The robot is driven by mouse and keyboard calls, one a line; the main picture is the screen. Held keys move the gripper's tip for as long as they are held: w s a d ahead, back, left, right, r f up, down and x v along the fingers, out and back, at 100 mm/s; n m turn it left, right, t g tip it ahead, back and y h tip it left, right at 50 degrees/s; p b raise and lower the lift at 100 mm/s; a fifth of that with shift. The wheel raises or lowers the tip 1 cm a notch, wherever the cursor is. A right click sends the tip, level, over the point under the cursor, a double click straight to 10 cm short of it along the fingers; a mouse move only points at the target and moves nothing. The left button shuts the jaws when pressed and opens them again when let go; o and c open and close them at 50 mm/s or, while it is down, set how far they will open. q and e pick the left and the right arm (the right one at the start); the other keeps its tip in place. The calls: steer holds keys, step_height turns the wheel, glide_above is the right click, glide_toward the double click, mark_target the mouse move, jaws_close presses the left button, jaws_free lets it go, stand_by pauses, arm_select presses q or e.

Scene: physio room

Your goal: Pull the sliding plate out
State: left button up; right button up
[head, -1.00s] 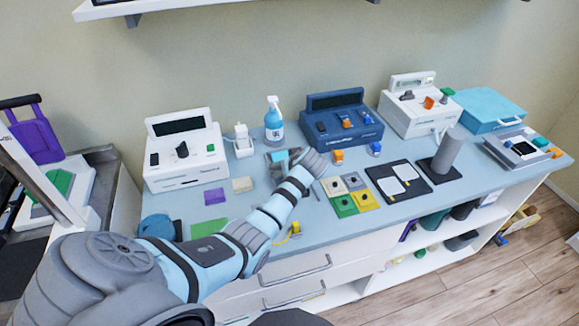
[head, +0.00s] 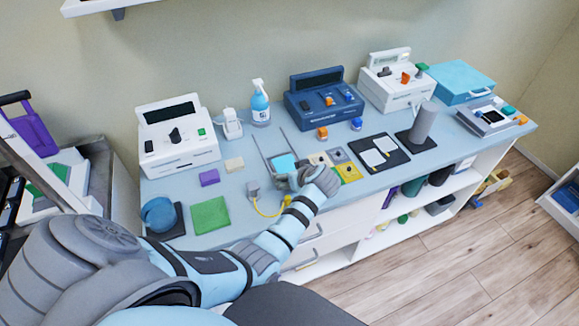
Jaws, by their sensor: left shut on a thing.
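The light-blue sliding plate (head: 282,162) lies on the blue-grey counter, between two thin grey rails that run back toward the wall. My left gripper (head: 292,178) is at the plate's front edge and shut on it. My gripper and wrist hide the plate's front part and the front ends of the rails. The rails show bare behind the plate. My right gripper is not in view.
Several yellow and beige pads (head: 343,165) lie close to the right of my gripper. A grey plug with a yellow cord (head: 254,190) lies to its left, near a green pad (head: 211,215). White and blue device boxes (head: 325,97) line the back.

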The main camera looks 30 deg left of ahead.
arm_select(q)
steer(key=shift+a+f, duration=0.15)
steer(key=shift+a, duration=0.05)
steer(key=o, duration=1.4)
steer(key=shift+w+a, duration=0.1)
steer(key=o, duration=0.3)
steer(key=shift+w+a+f, duration=0.1)
steer(key=shift+w+a, duration=0.1)
steer(key=shift+a, duration=0.05)
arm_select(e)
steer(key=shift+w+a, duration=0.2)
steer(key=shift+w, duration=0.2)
arm_select(q)
steer(key=shift+d+r, duration=0.15)
steer(key=shift+r, duration=0.05)
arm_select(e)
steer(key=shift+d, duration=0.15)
arm_select(q)
steer(key=shift+r, duration=0.3)
step_height(320, 180, up, 9)
steer(key=shift+r, duration=0.15)
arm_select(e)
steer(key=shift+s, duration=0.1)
